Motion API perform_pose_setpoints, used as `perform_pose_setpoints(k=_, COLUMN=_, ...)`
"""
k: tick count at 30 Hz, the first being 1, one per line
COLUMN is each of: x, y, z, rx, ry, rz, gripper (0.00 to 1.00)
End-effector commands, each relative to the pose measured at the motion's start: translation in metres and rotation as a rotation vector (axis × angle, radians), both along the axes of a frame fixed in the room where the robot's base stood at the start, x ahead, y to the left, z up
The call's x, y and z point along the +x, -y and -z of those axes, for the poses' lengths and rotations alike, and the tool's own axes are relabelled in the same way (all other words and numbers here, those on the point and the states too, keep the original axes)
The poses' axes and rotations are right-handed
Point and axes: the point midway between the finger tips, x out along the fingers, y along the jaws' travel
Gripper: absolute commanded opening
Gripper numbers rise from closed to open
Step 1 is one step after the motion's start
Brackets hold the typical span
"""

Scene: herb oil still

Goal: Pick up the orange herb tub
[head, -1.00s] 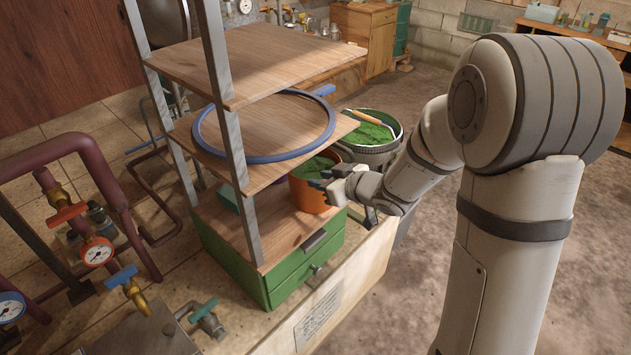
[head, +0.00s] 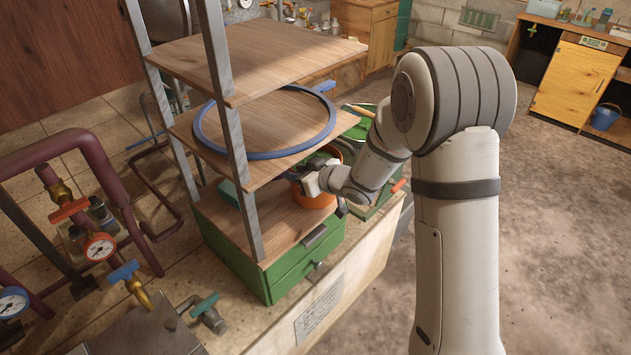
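The orange herb tub (head: 318,202) stands upright on the wooden top of the green drawer unit, under the lower shelf. My arm and gripper cover much of it, and the shelf edge hides part of its back. My gripper (head: 303,178) is at the tub's near side, overlapping its rim and wall in the head view. The fingers are small and partly hidden, so I cannot tell how far apart they are or whether they touch the tub.
A wooden shelf (head: 290,185) with a grey post (head: 228,130) stands close to the tub. A blue ring (head: 262,156) lies on the shelf above. The green drawer unit (head: 300,270) is below. Pipes and gauges (head: 99,248) are at left. Floor at right is clear.

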Motion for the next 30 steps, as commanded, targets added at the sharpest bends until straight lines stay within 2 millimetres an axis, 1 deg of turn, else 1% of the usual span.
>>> perform_pose_setpoints(k=1, x=-0.0001, y=0.0001, z=0.0, rx=0.0, ry=0.0, rz=0.0, gripper=0.27)
perform_pose_setpoints(k=11, x=-0.0004, y=-0.0001, z=0.0001, rx=-0.001, ry=-0.001, rz=-0.001, gripper=0.0)
perform_pose_setpoints(k=30, x=-0.0012, y=-0.0001, z=0.0018, rx=-0.002, ry=-0.004, rz=0.0, gripper=0.0)
